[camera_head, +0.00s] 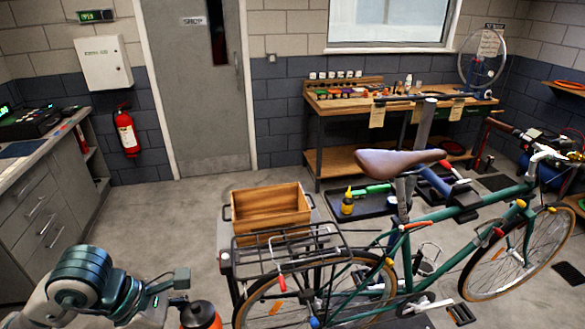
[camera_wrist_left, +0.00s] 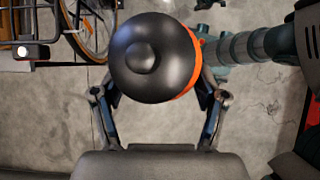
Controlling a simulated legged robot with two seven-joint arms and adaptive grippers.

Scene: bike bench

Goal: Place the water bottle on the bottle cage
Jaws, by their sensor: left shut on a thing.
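The water bottle (camera_head: 201,316) is orange with a black cap and shows at the bottom edge of the head view, its lower part cut off. In the left wrist view the bottle's round black cap (camera_wrist_left: 150,58) and a strip of its orange body face the camera. My left gripper (camera_wrist_left: 157,90) is shut on the bottle, one finger on each side. The green bicycle (camera_head: 470,252) stands to the right of the bottle, apart from it. Thin loops that look like the bottle cage (camera_head: 428,260) show inside its frame; details are too small to tell. My right gripper is not in view.
A black rear rack (camera_head: 290,250) juts toward my left arm, with a wooden box (camera_head: 270,211) behind it. A workbench (camera_head: 400,105) stands against the back wall, and a grey cabinet (camera_head: 50,205) at left. Open floor (camera_head: 165,215) lies between cabinet and bicycle.

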